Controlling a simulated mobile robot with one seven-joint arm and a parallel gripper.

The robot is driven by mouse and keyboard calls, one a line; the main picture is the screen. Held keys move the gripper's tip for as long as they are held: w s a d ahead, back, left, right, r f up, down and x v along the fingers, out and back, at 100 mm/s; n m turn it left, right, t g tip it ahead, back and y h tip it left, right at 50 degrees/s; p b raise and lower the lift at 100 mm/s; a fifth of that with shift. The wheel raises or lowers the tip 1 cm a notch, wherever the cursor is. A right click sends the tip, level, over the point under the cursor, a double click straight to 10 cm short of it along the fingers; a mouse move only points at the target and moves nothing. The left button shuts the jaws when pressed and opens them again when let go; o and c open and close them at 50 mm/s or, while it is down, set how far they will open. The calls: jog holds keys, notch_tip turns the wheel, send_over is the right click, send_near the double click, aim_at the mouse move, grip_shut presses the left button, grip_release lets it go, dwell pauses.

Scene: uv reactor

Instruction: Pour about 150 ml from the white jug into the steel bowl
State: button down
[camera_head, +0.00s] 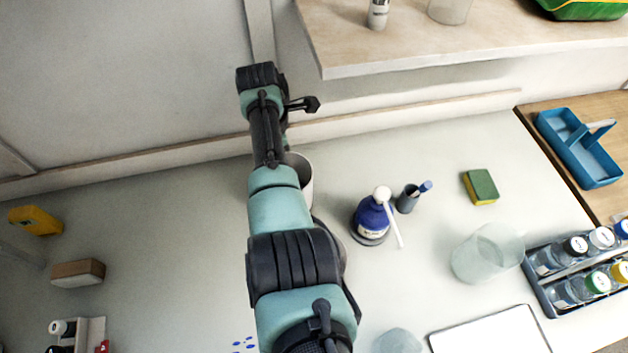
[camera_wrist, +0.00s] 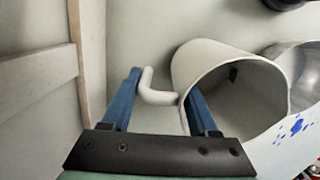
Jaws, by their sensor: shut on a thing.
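The white jug (camera_wrist: 196,58) shows in the wrist view with its mouth facing the camera and its handle (camera_wrist: 158,94) towards the left. My gripper (camera_wrist: 160,84) has its two blue fingers on either side of the handle and is shut on it. The steel bowl (camera_wrist: 302,66) is just right of the jug, cut off by the picture edge. In the head view the jug (camera_head: 303,176) is partly hidden behind my arm, and my fingers are hidden. I cannot tell the liquid level or whether the jug is clear of the counter.
A blue bottle (camera_head: 371,217), a dark cup (camera_head: 407,200), a sponge (camera_head: 481,188) and a clear beaker (camera_head: 486,254) stand right of my arm. A bottle rack (camera_head: 537,283) is at far right. A shelf (camera_head: 440,58) overhangs the back. Blue spots (camera_wrist: 291,131) lie near the bowl.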

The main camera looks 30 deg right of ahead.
jog(key=r+p, duration=0.1)
jog(key=p, duration=0.1)
jog(key=r+p, duration=0.1)
jog(key=p, duration=0.1)
jog(key=shift+s+t, duration=0.35)
jog(key=shift+t, duration=0.05)
jog(key=p, duration=0.2)
jog(key=t+p, duration=0.1)
jog(key=shift+s+a+r+p, duration=0.2)
jog(key=shift+s+r+p, duration=0.15)
jog(key=shift+r, duration=0.05)
jog(key=shift+s+t+h+p, duration=0.2)
jog(key=shift+t+h+p, duration=0.1)
jog(key=shift+p, duration=0.25)
jog(key=s+a+r+t+h+p, duration=0.1)
jog(key=s+r+t+p, duration=0.2)
jog(key=s+t, duration=0.3)
jog(key=t, duration=0.2)
jog(key=shift+s+r+m+t+h, duration=0.3)
jog(key=shift+r, duration=0.1)
jog(key=shift+s+a+t+b, duration=0.1)
jog(key=shift+s+t+b, duration=0.45)
jog(key=shift+b, duration=0.3)
jog(key=shift+s+r+t+b, duration=0.15)
jog(key=shift+r+t+b, duration=0.15)
jog(key=shift+t+b, duration=0.05)
